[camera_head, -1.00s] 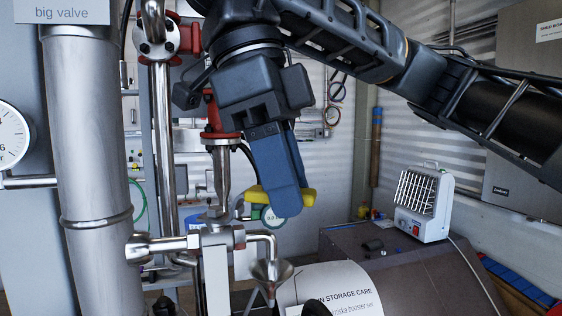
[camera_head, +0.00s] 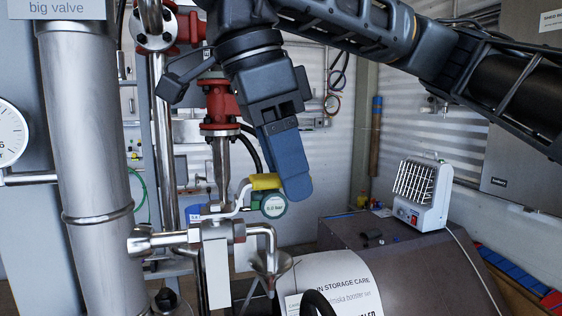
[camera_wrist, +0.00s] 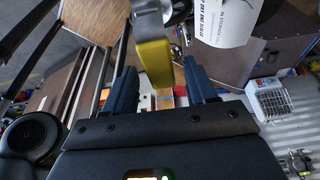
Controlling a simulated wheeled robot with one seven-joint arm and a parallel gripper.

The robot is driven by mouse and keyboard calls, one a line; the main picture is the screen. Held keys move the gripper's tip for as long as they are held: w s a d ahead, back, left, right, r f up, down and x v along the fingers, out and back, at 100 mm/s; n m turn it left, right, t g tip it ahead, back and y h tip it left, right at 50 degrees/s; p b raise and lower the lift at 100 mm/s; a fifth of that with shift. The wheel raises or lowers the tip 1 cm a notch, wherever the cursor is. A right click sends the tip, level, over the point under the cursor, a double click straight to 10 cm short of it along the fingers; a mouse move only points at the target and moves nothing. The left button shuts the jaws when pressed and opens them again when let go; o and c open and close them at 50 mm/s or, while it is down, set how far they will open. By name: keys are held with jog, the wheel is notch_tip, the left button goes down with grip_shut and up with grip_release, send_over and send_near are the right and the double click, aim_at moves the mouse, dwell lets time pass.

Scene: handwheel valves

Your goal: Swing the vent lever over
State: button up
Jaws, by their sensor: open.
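The vent lever (camera_head: 240,196) is a pale bent arm with a yellow grip, above a steel valve body (camera_head: 215,235) on a horizontal pipe. In the head view its yellow grip (camera_head: 265,181) shows just left of my blue fingers, and its right end may be hidden behind them. My gripper (camera_head: 296,190) points down beside it. In the wrist view the yellow grip (camera_wrist: 153,60) lies between the two spread blue fingers of my gripper (camera_wrist: 160,68), nearer the left one. The fingers are open; contact cannot be told.
A funnel (camera_head: 270,265) stands below the bent outlet pipe. A thick grey pipe (camera_head: 95,140) is at left, a red valve (camera_head: 220,105) behind, and a heater (camera_head: 420,193) on a dark cabinet at right.

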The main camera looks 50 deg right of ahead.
jog(key=shift+r+p, duration=1.9)
jog(key=shift+r, duration=1.1)
jog(key=v, duration=0.7)
jog(key=shift+r, duration=0.35)
jog(key=shift+a, duration=0.2)
